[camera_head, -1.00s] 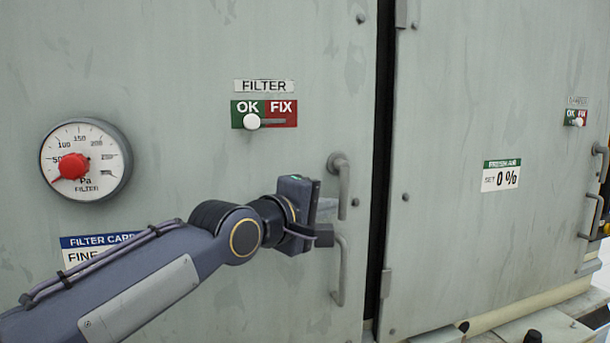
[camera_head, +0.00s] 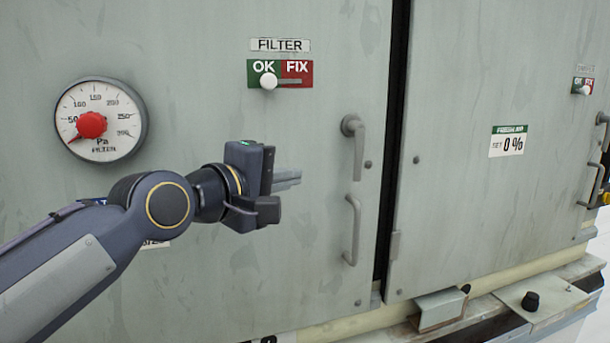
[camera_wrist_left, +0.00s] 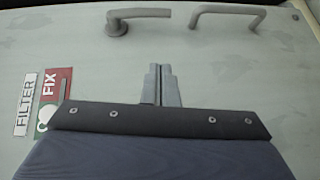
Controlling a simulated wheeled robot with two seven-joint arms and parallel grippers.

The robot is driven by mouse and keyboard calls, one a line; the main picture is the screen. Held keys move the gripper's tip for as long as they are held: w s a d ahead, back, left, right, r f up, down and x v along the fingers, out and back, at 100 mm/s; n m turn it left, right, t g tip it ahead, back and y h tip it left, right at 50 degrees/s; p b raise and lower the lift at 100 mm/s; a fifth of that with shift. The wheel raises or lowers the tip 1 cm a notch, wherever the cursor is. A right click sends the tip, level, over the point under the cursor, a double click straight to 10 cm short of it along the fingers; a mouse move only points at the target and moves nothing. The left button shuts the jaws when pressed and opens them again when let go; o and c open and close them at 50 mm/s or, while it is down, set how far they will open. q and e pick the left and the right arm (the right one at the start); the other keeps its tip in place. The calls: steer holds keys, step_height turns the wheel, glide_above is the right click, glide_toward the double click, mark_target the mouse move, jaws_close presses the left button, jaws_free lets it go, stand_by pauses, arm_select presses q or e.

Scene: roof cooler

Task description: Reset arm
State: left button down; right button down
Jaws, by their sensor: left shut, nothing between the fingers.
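My left gripper (camera_head: 288,179) is in front of the grey filter panel, left of its handles. Its fingers are together and empty, and they also show in the left wrist view (camera_wrist_left: 160,85). The lever handle (camera_head: 355,140) and the pull handle (camera_head: 352,230) are to the right of the fingertips, apart from them. In the left wrist view, the lever handle (camera_wrist_left: 135,14) and pull handle (camera_wrist_left: 228,14) lie beyond the fingers. My right gripper is not in view.
A pressure gauge (camera_head: 128,128) with a red centre is at the left. The FILTER slider knob (camera_head: 268,81) sits on the green OK side. A second panel (camera_head: 460,210) with a 0 % label (camera_head: 508,141) is to the right. A ledge (camera_head: 540,298) runs below.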

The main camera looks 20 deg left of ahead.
arm_select(q)
steer(key=s+a+f+m+g+y, duration=0.1)
steer(key=s+f+m+g, duration=0.2)
steer(key=s+f, duration=0.65)
steer(key=s+a+f+m+g+y, duration=0.1)
steer(key=s+a+f+m+g, duration=0.25)
steer(key=f, duration=1.05)
steer(key=s+d+f+m+g, duration=0.1)
steer(key=s+f+m+g, duration=0.25)
steer(key=s+f, duration=0.7)
step_height(320, 180, up, 12)
steer(key=m+p, duration=0.1)
steer(key=p, duration=1.3)
steer(key=shift+w+a+r, duration=0.15)
steer(key=shift+w, duration=0.15)
